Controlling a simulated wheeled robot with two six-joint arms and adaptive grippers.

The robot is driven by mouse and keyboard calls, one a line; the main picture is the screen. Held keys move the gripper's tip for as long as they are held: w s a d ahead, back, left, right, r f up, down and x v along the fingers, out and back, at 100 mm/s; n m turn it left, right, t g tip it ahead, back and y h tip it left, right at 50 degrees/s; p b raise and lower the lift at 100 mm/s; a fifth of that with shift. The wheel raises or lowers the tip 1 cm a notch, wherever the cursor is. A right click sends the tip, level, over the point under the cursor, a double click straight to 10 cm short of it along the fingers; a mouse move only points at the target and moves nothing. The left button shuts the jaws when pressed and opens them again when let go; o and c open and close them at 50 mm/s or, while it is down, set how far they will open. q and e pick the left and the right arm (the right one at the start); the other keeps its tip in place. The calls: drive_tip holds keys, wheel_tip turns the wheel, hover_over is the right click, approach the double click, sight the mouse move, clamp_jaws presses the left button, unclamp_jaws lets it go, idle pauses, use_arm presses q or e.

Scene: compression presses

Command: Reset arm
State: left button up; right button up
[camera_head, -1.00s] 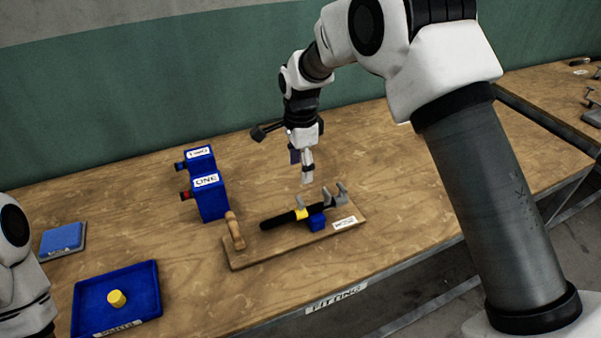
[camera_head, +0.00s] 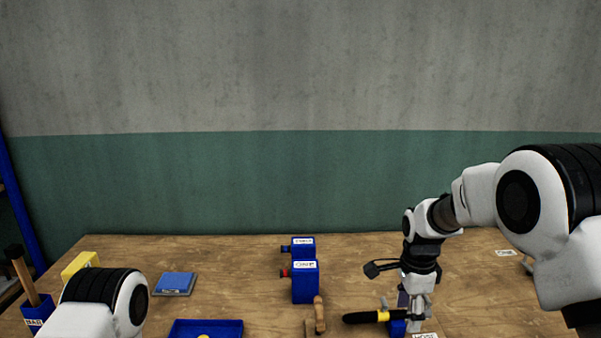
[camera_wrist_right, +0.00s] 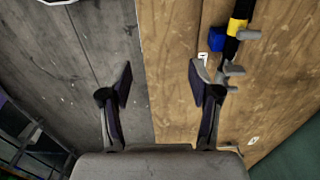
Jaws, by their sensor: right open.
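There the tool (camera_wrist_right: 238,25) lies to the upper right, apart from the fingers. Only a white and black link of my left arm shows at the lower left of the head view; the left gripper is out of frame.
A blue tray (camera_head: 220,325), blue pad (camera_head: 175,282), yellow block (camera_head: 80,264) and blue holder (camera_head: 38,313) are left. A wooden handle (camera_head: 319,315) stands beside the tool. The wall is behind.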

drive_tip(key=s+d+f+n+g+b, duration=0.15)
drive_tip(key=s+f+g, duration=0.35)
drive_tip(key=s+f, duration=1.9)
drive_tip(key=s+f+n+b, duration=0.1)
drive_tip(key=s+f+n, duration=0.3)
drive_tip(key=s, duration=0.4)
drive_tip(key=s+f+n, duration=0.3)
drive_tip(key=s+n, duration=0.1)
drive_tip(key=s, duration=0.4)
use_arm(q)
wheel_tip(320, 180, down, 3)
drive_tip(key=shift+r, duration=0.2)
use_arm(e)
drive_tip(key=w+n+t, duration=0.1)
drive_tip(key=n, duration=0.1)
drive_tip(key=w+n+t, duration=0.2)
drive_tip(key=n, duration=0.1)
drive_tip(key=w+d+n+t, duration=0.1)
drive_tip(key=n+t, duration=0.1)
drive_tip(key=shift+w+r+n, duration=0.25)
drive_tip(key=shift+r+n, duration=0.05)
drive_tip(key=shift+n, duration=0.05)
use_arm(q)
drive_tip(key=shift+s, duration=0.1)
